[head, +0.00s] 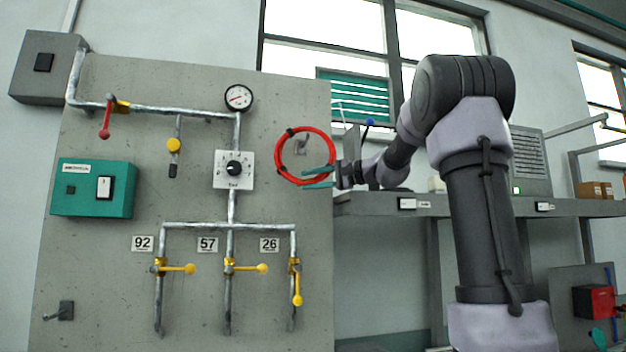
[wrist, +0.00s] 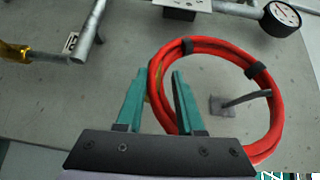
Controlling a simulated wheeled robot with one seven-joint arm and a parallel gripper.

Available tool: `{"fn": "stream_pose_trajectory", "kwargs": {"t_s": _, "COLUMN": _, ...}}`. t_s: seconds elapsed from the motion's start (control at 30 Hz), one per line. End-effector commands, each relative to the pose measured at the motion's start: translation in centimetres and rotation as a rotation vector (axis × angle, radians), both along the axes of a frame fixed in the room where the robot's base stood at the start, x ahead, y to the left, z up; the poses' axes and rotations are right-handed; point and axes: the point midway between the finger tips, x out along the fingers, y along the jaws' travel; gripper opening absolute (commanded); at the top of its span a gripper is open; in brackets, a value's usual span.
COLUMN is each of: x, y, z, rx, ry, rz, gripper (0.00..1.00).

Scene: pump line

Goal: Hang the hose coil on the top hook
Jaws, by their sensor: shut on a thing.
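The hose coil (head: 308,128) is a red ring with black bands, held upright in front of the grey panel. My gripper (head: 331,176) comes from the right with teal fingers shut on the coil's lower right edge. In the wrist view, the coil (wrist: 215,44) passes between the fingers (wrist: 160,76) on its left side. The top hook (head: 301,147) is a grey peg on a small plate and shows through the ring's opening. The wrist view also shows this hook (wrist: 240,100) inside the ring's outline. I cannot tell whether the coil touches the hook.
A round gauge (head: 238,97) and a dial plate (head: 234,169) sit on the panel left of the coil. A lower hook (head: 66,311) is at the panel's bottom left. A grey shelf (head: 470,207) runs to the right.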

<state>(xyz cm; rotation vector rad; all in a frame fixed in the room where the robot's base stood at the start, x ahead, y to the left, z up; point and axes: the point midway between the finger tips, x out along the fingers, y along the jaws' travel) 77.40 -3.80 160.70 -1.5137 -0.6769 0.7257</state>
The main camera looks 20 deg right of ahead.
Motion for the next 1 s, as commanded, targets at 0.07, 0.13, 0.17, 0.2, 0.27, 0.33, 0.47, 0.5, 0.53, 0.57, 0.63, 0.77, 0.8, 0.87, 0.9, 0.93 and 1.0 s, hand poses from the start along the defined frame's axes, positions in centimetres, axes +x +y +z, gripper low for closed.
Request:
{"fn": "stream_pose_trajectory", "kwargs": {"t_s": 0.07, "x": 0.5, "y": 0.0, "z": 0.1, "rx": 0.001, "ry": -0.001, "rz": 0.0, "gripper": 0.0}}
{"fn": "stream_pose_trajectory", "kwargs": {"t_s": 0.13, "x": 0.9, "y": 0.0, "z": 0.1, "rx": 0.001, "ry": -0.002, "rz": 0.001, "gripper": 0.0}}
{"fn": "stream_pose_trajectory", "kwargs": {"t_s": 0.17, "x": 1.1, "y": 0.0, "z": 0.0, "rx": 0.001, "ry": -0.001, "rz": 0.001, "gripper": 0.0}}
{"fn": "stream_pose_trajectory", "kwargs": {"t_s": 0.2, "x": 1.3, "y": 0.0, "z": 0.0, "rx": 0.001, "ry": -0.001, "rz": 0.001, "gripper": 0.0}}
{"fn": "stream_pose_trajectory", "kwargs": {"t_s": 0.27, "x": 1.7, "y": 0.0, "z": 0.0, "rx": 0.001, "ry": -0.001, "rz": 0.001, "gripper": 0.0}}
{"fn": "stream_pose_trajectory", "kwargs": {"t_s": 0.33, "x": 2.0, "y": 0.0, "z": -0.2, "rx": 0.001, "ry": -0.001, "rz": 0.001, "gripper": 0.0}}
{"fn": "stream_pose_trajectory", "kwargs": {"t_s": 0.47, "x": 2.5, "y": 0.0, "z": -0.7, "rx": 0.0, "ry": -0.001, "rz": 0.0, "gripper": 0.0}}
{"fn": "stream_pose_trajectory", "kwargs": {"t_s": 0.5, "x": 2.6, "y": 0.0, "z": -0.8, "rx": 0.0, "ry": -0.001, "rz": 0.0, "gripper": 0.0}}
{"fn": "stream_pose_trajectory", "kwargs": {"t_s": 0.53, "x": 2.7, "y": 0.0, "z": -0.9, "rx": 0.0, "ry": -0.001, "rz": 0.0, "gripper": 0.0}}
{"fn": "stream_pose_trajectory", "kwargs": {"t_s": 0.57, "x": 2.8, "y": 0.0, "z": -1.0, "rx": -0.001, "ry": -0.001, "rz": 0.0, "gripper": 0.0}}
{"fn": "stream_pose_trajectory", "kwargs": {"t_s": 0.63, "x": 2.9, "y": 0.0, "z": -1.1, "rx": 0.0, "ry": -0.001, "rz": 0.0, "gripper": 0.0}}
{"fn": "stream_pose_trajectory", "kwargs": {"t_s": 0.77, "x": 2.9, "y": 0.0, "z": -1.3, "rx": 0.0, "ry": -0.001, "rz": 0.0, "gripper": 0.0}}
{"fn": "stream_pose_trajectory", "kwargs": {"t_s": 0.8, "x": 3.0, "y": 0.0, "z": -1.3, "rx": 0.0, "ry": -0.001, "rz": 0.0, "gripper": 0.0}}
{"fn": "stream_pose_trajectory", "kwargs": {"t_s": 0.87, "x": 3.0, "y": 0.0, "z": -1.4, "rx": -0.001, "ry": -0.001, "rz": 0.0, "gripper": 0.0}}
{"fn": "stream_pose_trajectory", "kwargs": {"t_s": 0.9, "x": 3.0, "y": 0.0, "z": -1.4, "rx": -0.001, "ry": -0.001, "rz": 0.0, "gripper": 0.0}}
{"fn": "stream_pose_trajectory", "kwargs": {"t_s": 0.93, "x": 3.0, "y": 0.0, "z": -1.4, "rx": -0.001, "ry": -0.001, "rz": 0.0, "gripper": 0.0}}
{"fn": "stream_pose_trajectory", "kwargs": {"t_s": 1.0, "x": 3.0, "y": 0.0, "z": -1.4, "rx": -0.001, "ry": 0.001, "rz": 0.0, "gripper": 0.0}}
